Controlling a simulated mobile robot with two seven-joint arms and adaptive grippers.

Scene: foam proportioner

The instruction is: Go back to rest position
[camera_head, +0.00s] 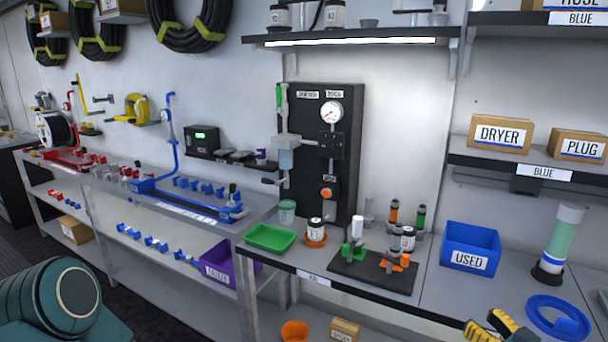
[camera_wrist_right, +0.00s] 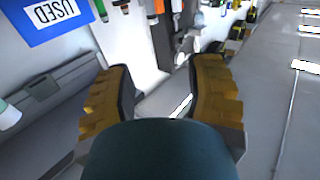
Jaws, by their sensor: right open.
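My right gripper (camera_head: 492,328) shows at the bottom right edge of the head view, with its yellow-padded fingers in front of the bench. In the right wrist view, its two fingers (camera_wrist_right: 160,88) stand apart with nothing between them. A teal rounded part of my own arm fills the bottom left corner of the head view. My left gripper is out of view.
A black panel with a gauge (camera_head: 331,111) stands behind. DRYER (camera_head: 499,134) and PLUG (camera_head: 580,146) boxes sit on a shelf.

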